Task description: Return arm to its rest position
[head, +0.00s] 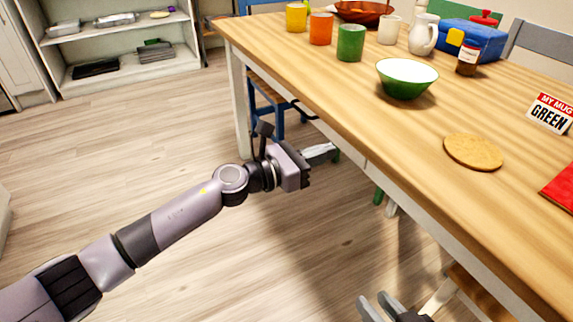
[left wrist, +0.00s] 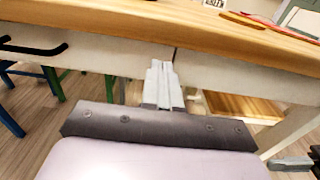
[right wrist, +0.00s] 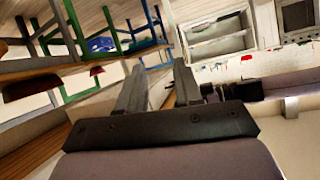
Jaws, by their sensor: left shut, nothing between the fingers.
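My left arm (head: 185,212) reaches in from the left over the floor. Its left gripper (head: 328,152) is beside the table's near side, below the tabletop. In the left wrist view the left gripper's fingers (left wrist: 163,85) are together with nothing between them, in front of the table's edge. My right gripper (head: 380,303) shows at the bottom edge of the head view, low beside the table. In the right wrist view the right gripper's fingers (right wrist: 157,88) are apart, with a gap and nothing between them. Most of the right arm is out of the head view.
The wooden table (head: 330,88) bears a green bowl (head: 406,78), several cups, a white jug (head: 423,34), a blue box (head: 472,40) and a round tan disc (head: 473,151). A blue chair (head: 277,105) stands by the table. Floor on the left is clear up to the white shelves (head: 118,45).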

